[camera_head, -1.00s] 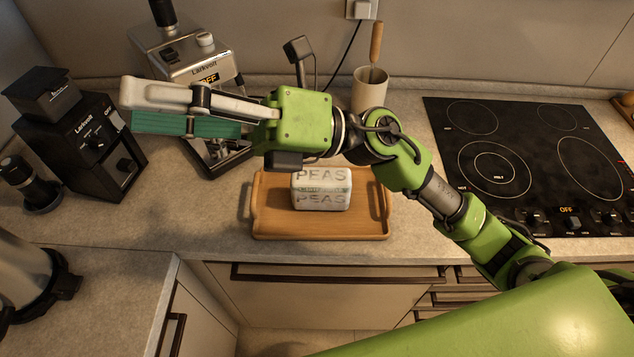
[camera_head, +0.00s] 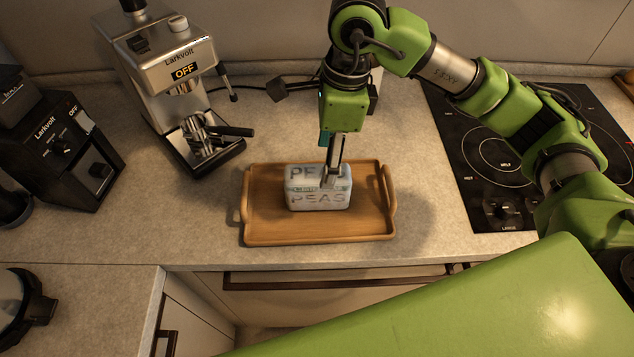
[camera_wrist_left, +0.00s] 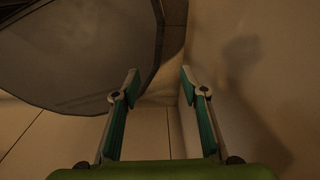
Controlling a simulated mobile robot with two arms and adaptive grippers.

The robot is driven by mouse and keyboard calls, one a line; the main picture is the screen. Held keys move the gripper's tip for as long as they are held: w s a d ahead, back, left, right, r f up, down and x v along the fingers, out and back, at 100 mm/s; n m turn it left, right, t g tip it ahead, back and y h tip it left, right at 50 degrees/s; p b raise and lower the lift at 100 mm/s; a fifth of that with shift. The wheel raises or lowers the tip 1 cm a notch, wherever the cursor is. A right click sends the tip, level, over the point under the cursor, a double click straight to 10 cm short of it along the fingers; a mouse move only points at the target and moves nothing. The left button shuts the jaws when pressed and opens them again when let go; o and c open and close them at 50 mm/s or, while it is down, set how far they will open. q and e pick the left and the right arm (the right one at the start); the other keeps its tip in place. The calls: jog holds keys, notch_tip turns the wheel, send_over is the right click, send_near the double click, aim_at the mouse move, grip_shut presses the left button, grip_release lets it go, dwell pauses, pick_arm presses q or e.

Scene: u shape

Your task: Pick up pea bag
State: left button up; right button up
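The pea bag (camera_head: 312,199) is a pale, blocky pack marked PEAS, lying on a wooden tray (camera_head: 270,229) on the counter. My right gripper (camera_head: 334,173) points down at the right part of the pea bag in the head view. One finger shows against the bag's top and covers part of the lettering. The other finger is hidden, so I cannot tell whether it is closed on the bag. My left gripper (camera_wrist_left: 160,82) has its two fingers apart with nothing between them in the left wrist view. It is not in the head view.
An espresso machine (camera_head: 165,62) and a coffee grinder (camera_head: 60,145) stand left of the tray. A black cooktop (camera_head: 480,190) is at the right, partly behind my right arm. Bare counter lies left of the tray.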

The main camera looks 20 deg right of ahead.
aim_at(315, 187)
jog(key=f, duration=0.4)
jog(key=shift+w+a+f+p, duration=0.1)
jog(key=shift+a+f+p, duration=0.15)
jog(key=shift+a+p, duration=0.1)
jog(key=shift+a+f, duration=0.1)
jog(key=shift+f, duration=0.1)
jog(key=f+p, duration=0.1)
jog(key=f, duration=0.1)
jog(key=a+f+p, duration=0.1)
jog(key=f, duration=0.1)
jog(key=shift+a+f, duration=0.15)
jog(key=shift+a, duration=0.05)
jog(key=shift+f, duration=0.2)
jog(key=shift+w, duration=0.1)
jog(key=c, duration=1.5)
